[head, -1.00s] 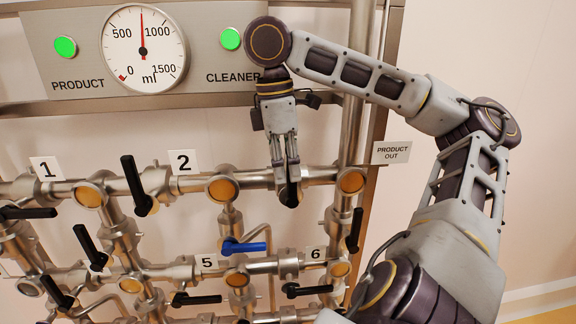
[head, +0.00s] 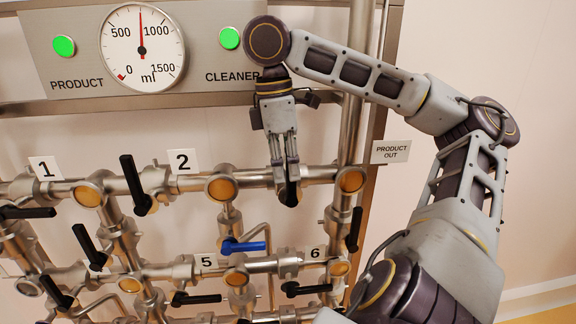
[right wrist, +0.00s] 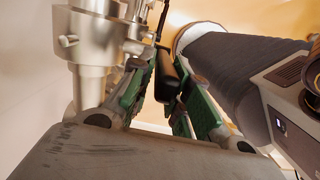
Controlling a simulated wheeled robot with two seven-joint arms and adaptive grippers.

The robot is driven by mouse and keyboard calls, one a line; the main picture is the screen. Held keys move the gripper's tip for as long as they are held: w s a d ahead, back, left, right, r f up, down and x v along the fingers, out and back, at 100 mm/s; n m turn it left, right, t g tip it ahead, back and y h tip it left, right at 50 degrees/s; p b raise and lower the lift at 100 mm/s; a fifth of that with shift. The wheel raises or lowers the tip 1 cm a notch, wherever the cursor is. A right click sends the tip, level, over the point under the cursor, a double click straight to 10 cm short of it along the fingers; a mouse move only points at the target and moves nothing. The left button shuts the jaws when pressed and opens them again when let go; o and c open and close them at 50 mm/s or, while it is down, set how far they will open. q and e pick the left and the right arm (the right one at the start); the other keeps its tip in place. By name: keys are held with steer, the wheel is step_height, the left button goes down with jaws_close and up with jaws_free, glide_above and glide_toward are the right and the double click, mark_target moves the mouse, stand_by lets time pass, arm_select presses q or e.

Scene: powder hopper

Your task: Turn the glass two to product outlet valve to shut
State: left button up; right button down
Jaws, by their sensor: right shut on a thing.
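The pipe from the glass junction two (head: 221,187), with its amber round glass, runs right to the glass junction (head: 351,180) by the "PRODUCT OUT" sign (head: 391,151). My right gripper (head: 290,182) points down at the valve on this pipe and hides most of it. In the right wrist view, its green-padded fingers (right wrist: 165,90) are shut on a black valve handle (right wrist: 168,72). The handle's angle to the pipe is hard to tell, since the fingers cover it in the head view. My left gripper is not in view.
Other black-handled valves sit close by, such as one left of the "2" label (head: 134,182) and one below the outlet junction (head: 354,230). A blue handle (head: 243,246) is below left. The gauge panel (head: 205,50) is above.

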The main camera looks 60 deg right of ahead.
steer(key=shift+a+f, duration=0.15)
steer(key=shift+f, duration=0.05)
steer(key=c, duration=1.7)
jaws_free()
steer(key=shift+w, duration=0.1)
steer(key=o, duration=0.4)
steer(key=shift+w+a+r, duration=0.1)
steer(key=shift+w+a, duration=0.15)
steer(key=shift+w, duration=0.1)
steer(key=shift+c, duration=0.2)
steer(key=shift+s+d+r, duration=0.1)
steer(key=shift+s+d, duration=0.15)
steer(key=shift+s, duration=0.05)
step_height(320, 180, up, 12)
steer(key=w+a, duration=0.1)
steer(key=shift+w+a, duration=0.15)
steer(key=shift+w, duration=0.1)
